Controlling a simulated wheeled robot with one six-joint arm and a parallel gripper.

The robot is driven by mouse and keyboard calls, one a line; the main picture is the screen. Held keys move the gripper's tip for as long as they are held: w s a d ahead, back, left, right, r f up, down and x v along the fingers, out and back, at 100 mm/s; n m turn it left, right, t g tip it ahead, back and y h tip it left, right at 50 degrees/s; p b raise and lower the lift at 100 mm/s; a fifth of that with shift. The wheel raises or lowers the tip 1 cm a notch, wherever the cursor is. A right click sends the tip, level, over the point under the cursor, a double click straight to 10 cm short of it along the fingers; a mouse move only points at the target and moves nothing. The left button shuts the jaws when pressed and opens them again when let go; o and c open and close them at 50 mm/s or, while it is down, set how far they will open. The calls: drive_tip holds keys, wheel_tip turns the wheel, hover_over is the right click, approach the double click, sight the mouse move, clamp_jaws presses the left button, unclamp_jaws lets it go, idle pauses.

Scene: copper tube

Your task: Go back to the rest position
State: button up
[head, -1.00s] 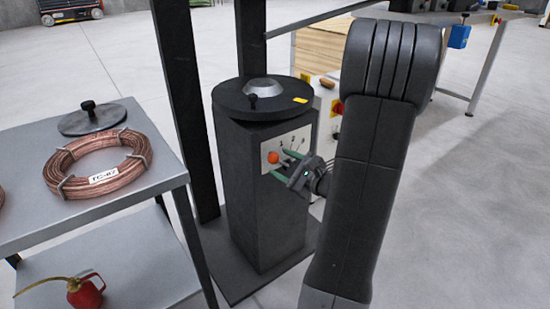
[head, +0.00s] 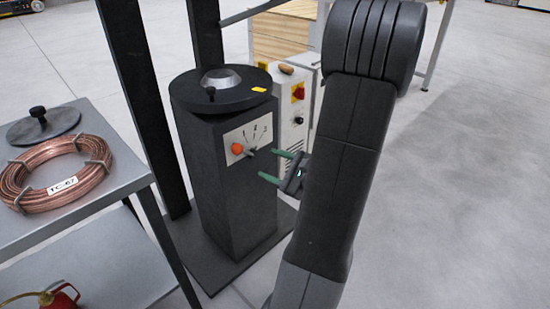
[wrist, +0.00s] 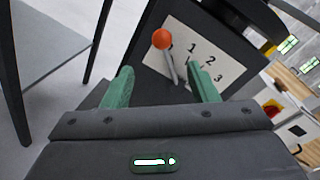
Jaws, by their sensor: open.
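My gripper (head: 281,168) is open and empty, with two green fingers, just right of the dark pedestal machine (head: 238,190) in the head view. It stands apart from the selector panel (head: 247,138) on that machine. The panel carries a lever with an orange knob (head: 237,148) and the marks 1, 2 and 3. In the wrist view the orange knob (wrist: 162,39) lies ahead of the fingers, at the left of the panel, and the lever slants down to the right from it. Neither finger visibly touches the lever. My dark arm hides part of the area behind it.
A grey table (head: 110,180) at the left holds a copper coil (head: 62,170) tagged TC-67 and a dark disc with a knob (head: 42,127). A red oil can (head: 62,298) sits on its lower shelf. A control cabinet (head: 296,105) stands behind. Floor at right is clear.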

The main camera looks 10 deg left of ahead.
sight(238, 146)
drive_tip(key=b+x, duration=0.3)
drive_tip(key=x, duration=1.1)
drive_tip(key=shift+d, duration=0.1)
drive_tip(key=shift+d, duration=0.1)
drive_tip(key=p+v, duration=0.3)
drive_tip(key=v, duration=1.1)
drive_tip(key=b+x, duration=0.3)
drive_tip(key=x, duration=1)
drive_tip(key=shift+w+a+f, duration=0.1)
drive_tip(key=shift+a+f, duration=0.05)
drive_tip(key=shift+a, duration=0.25)
drive_tip(key=shift+w+a+r+p, duration=0.15)
drive_tip(key=shift+w+r+p, duration=0.1)
drive_tip(key=shift+r+p, duration=0.2)
drive_tip(key=shift+w+d+r+m+p, duration=0.15)
drive_tip(key=shift+w+d+m+p, duration=0.15)
drive_tip(key=shift+m+p, duration=0.2)
drive_tip(key=shift+s, duration=0.1)
